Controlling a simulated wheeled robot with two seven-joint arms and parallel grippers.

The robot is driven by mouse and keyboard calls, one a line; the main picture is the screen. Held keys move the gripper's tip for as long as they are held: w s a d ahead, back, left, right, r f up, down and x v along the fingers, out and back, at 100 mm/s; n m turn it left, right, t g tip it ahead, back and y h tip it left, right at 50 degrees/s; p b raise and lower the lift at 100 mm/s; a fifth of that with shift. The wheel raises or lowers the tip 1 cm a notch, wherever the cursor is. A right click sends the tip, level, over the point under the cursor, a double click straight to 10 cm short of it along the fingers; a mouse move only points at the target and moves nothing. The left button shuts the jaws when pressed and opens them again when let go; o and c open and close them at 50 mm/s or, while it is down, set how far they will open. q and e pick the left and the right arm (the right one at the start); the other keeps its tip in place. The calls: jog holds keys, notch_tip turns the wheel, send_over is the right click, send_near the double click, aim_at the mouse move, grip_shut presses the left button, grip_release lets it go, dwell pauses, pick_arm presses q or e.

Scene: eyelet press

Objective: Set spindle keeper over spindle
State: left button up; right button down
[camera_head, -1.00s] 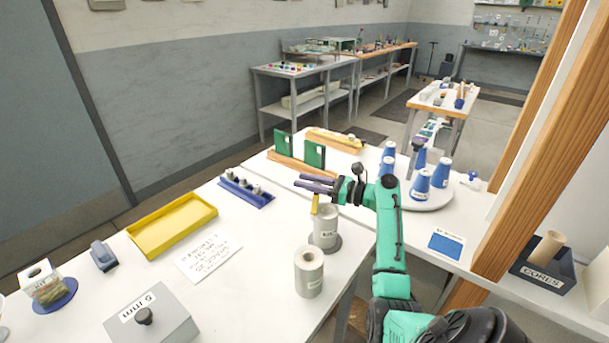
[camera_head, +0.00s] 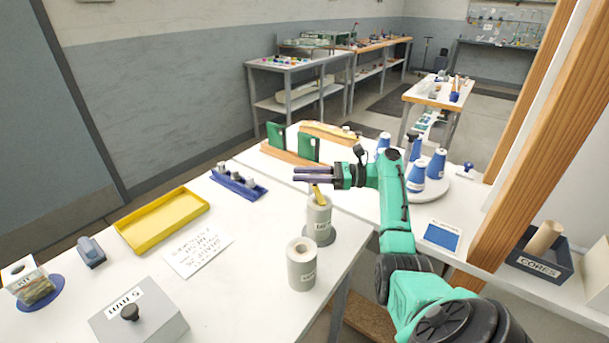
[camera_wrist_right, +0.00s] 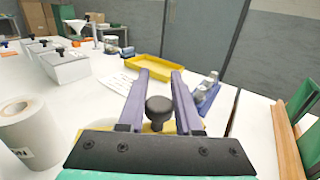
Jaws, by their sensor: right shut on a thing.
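My right gripper (camera_head: 298,174) is shut on the spindle keeper, a yellow piece (camera_head: 318,194) with a dark knob. In the right wrist view the knob (camera_wrist_right: 158,108) sits between the purple fingers, with yellow showing beneath. The spindle itself is hidden, and I cannot tell whether the keeper touches the roll. My left gripper is not in view.
A second grey roll (camera_head: 301,268) stands close in front. A yellow tray (camera_head: 162,219), a written sheet (camera_head: 196,249) and a blue rack (camera_head: 238,184) lie to the left. Green upright plates (camera_head: 308,148) stand behind. Blue cones (camera_head: 416,175) stand on a round plate at right.

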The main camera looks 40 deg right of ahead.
jog(key=shift+a+f, duration=0.15)
jog(key=shift+f, duration=0.25)
jog(key=c, duration=0.6)
grip_release()
jog(key=shift+w+r, duration=0.1)
jog(key=b+v, duration=0.4)
jog(key=v, duration=1)
jog(key=shift+s, duration=0.25)
